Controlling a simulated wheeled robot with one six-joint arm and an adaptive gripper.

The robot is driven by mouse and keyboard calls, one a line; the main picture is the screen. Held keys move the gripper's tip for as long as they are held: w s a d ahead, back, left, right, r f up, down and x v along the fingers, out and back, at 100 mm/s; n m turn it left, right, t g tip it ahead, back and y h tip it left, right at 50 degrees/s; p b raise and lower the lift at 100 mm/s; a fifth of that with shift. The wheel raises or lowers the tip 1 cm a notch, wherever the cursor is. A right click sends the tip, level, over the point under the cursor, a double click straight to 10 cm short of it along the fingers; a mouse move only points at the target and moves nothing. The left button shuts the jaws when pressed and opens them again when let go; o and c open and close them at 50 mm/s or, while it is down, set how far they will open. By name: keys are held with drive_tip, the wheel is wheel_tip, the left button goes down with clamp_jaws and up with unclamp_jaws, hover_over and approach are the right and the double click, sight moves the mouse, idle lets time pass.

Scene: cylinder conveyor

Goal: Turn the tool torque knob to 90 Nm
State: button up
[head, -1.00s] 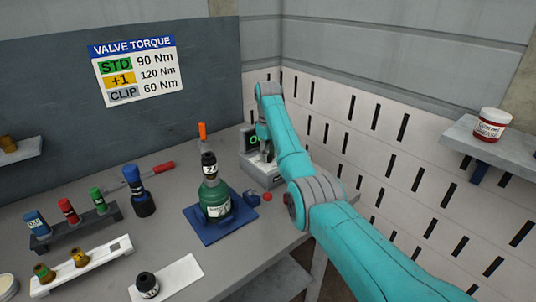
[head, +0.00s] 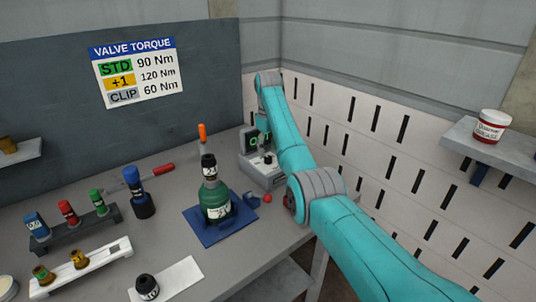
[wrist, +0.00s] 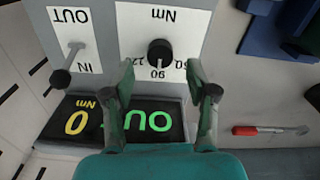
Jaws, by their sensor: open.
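The torque knob (wrist: 160,52) is a black round knob on a white panel, marked Nm with 60, 90 and a partly hidden 12-something. A pale mark on it appears to point toward the 90. The panel belongs to the grey tool station (head: 262,178) at the back of the table. My gripper (wrist: 161,70) is open, its fingers either side of the knob's lower edge in the wrist view; I see no contact. The display (wrist: 110,122) reads a yellow 0 Nm and a green OUT, upside down.
An IN/OUT lever (wrist: 66,65) sits beside the knob. A green bottle-shaped valve (head: 215,200) stands on a blue mat (head: 207,236). A red button (head: 267,198) is near the station. The torque sign (head: 136,72) gives STD 90, +1 120, CLIP 60 Nm.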

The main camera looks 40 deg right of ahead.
sight(269, 157)
drive_tip(key=shift+r, duration=2)
drive_tip(key=shift+s, duration=0.1)
